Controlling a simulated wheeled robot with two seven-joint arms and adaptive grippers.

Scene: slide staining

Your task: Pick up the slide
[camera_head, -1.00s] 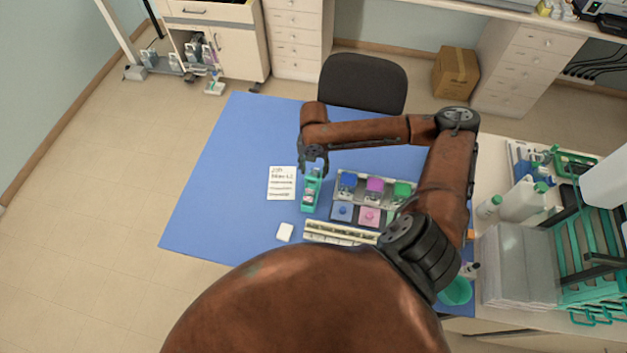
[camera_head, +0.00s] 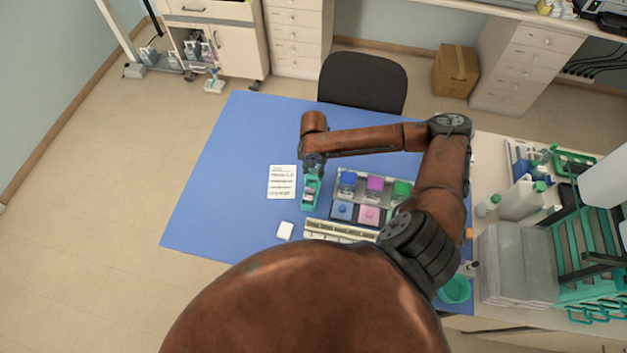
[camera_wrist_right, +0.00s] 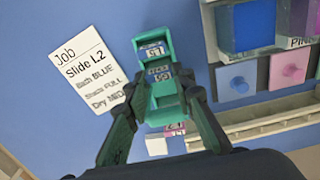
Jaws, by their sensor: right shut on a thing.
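A teal slide holder (camera_head: 311,194) stands on the blue mat, right of a written card. In the right wrist view the holder (camera_wrist_right: 156,45) holds several slides with white printed labels. My right gripper (camera_head: 313,172) is at the holder's far end. In the right wrist view its dark fingers (camera_wrist_right: 163,95) stand on either side of the holder's near end, shut on a slide (camera_wrist_right: 172,128) with a white and pink label. The fingers and holder hide much of that slide, and its number is unclear. My left gripper is not in view.
The card (camera_wrist_right: 88,70) reads "Job Slide L2". A small white block (camera_head: 285,231) lies nearby. The mat's left side (camera_head: 220,180) is clear.

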